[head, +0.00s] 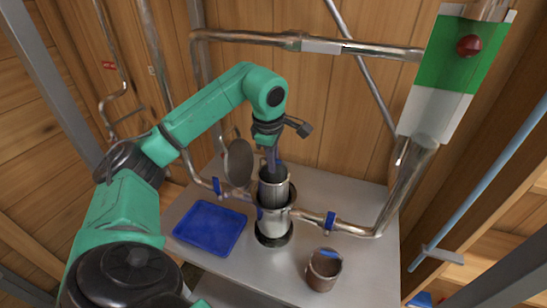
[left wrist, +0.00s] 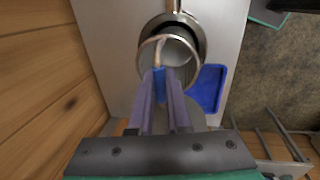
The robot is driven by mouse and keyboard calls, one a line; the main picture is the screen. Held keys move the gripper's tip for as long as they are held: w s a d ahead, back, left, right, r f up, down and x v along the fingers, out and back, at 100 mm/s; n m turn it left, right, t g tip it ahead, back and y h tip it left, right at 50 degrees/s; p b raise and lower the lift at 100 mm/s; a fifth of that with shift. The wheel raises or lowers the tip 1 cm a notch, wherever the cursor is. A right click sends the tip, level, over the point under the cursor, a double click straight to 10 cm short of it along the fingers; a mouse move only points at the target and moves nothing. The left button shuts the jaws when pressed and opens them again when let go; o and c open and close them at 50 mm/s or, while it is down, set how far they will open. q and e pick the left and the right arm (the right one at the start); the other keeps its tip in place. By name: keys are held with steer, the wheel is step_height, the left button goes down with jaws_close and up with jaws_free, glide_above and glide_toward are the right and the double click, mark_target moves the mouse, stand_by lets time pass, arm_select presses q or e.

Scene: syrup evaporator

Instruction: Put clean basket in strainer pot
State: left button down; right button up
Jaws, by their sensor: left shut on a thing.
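My left gripper (head: 272,160) points down and is shut on the blue grip of the clean basket's handle (left wrist: 159,86). The clean basket (head: 273,191) is a grey metal cup, hanging about upright over the mouth of the strainer pot. The strainer pot (head: 270,228) is a steel cylinder on the metal table. In the left wrist view the basket's rim (left wrist: 144,62) overlaps the pot's ring (left wrist: 202,36), a little off its centre. I cannot tell how far the basket's bottom is inside the pot. The pot's round lid (head: 238,163) stands open at the left. My right gripper is not in view.
A blue tray (head: 210,228) lies empty left of the pot. A brownish basket with a blue grip (head: 323,269) stands at the front right. Pipes with blue valve handles (head: 330,221) run from both sides of the pot. A sight panel (head: 440,75) rises at the right.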

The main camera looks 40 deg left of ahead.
arm_select(q)
step_height(320, 180, down, 4)
steer(key=shift+w+b, duration=0.15)
steer(key=shift+b, duration=1.05)
step_height(320, 180, down, 7)
steer(key=b, duration=0.5)
steer(key=shift+r, duration=0.1)
steer(key=shift+p, duration=0.3)
steer(key=c, duration=0.8)
jaws_free()
